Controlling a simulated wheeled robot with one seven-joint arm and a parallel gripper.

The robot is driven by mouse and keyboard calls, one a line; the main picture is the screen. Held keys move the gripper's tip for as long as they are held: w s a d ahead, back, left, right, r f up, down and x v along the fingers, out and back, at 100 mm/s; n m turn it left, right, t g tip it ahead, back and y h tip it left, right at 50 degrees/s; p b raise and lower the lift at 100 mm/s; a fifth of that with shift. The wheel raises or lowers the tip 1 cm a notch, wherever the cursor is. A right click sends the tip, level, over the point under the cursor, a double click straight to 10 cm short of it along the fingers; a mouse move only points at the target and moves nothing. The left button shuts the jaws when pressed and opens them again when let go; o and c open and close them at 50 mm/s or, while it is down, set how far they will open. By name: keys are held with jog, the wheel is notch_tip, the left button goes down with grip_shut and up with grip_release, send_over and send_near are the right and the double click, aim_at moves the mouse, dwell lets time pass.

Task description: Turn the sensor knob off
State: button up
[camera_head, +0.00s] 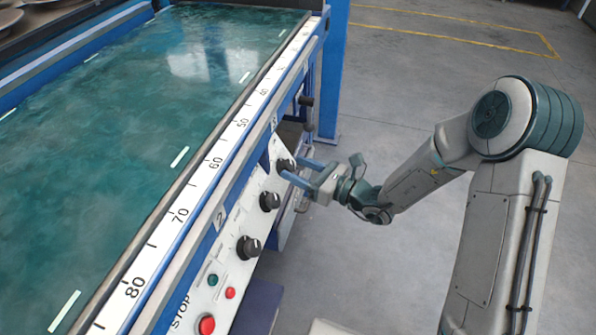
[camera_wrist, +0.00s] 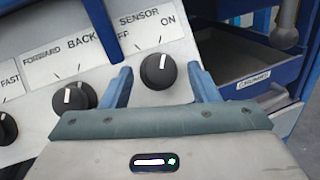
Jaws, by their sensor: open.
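The sensor knob (camera_wrist: 158,72) is round and black with a white pointer line. It sits below the SENSOR label on the white control panel (camera_wrist: 50,70). Its pointer aims up and slightly right, toward the ON side; the OFF lettering at its upper left is partly hidden. My gripper (camera_wrist: 159,69) is open, with one blue finger on each side of the knob and a visible gap to both. In the head view, the fingers of my gripper (camera_head: 292,169) reach to the farthest black knob (camera_head: 283,163). I cannot tell contact there.
The forward/back knob (camera_wrist: 73,97) is left of the sensor knob. In the head view, a nearer black knob (camera_head: 248,247), green button (camera_head: 212,280) and red stop button (camera_head: 207,325) line the panel. A blue tray (camera_wrist: 250,65) is at right. The floor (camera_head: 400,90) is clear.

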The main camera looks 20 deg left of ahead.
jog(key=shift+a, duration=0.3)
jog(key=c, duration=1)
jog(key=shift+o, duration=0.2)
jog(key=shift+w+n, duration=0.1)
jog(key=shift+n, duration=0.3)
jog(key=shift+w+f+n+g+y+b, duration=0.1)
jog(key=shift+n+g+y+b, duration=0.3)
jog(key=shift+n+g, duration=0.7)
jog(key=n+g, duration=0.1)
jog(key=n, duration=0.1)
jog(key=n+g, duration=0.2)
jog(key=n, duration=0.1)
jog(key=shift+w+b, duration=0.15)
jog(key=shift+b, duration=0.25)
jog(key=n+g, duration=0.1)
jog(key=n, duration=0.1)
jog(key=n+g+h, duration=0.1)
jog(key=n+g, duration=0.1)
jog(key=n, duration=0.1)
jog(key=n+g+h, duration=0.1)
jog(key=n, duration=0.2)
jog(key=shift+w, duration=0.3)
jog(key=shift+n+g+h, duration=0.3)
jog(key=shift+n, duration=0.1)
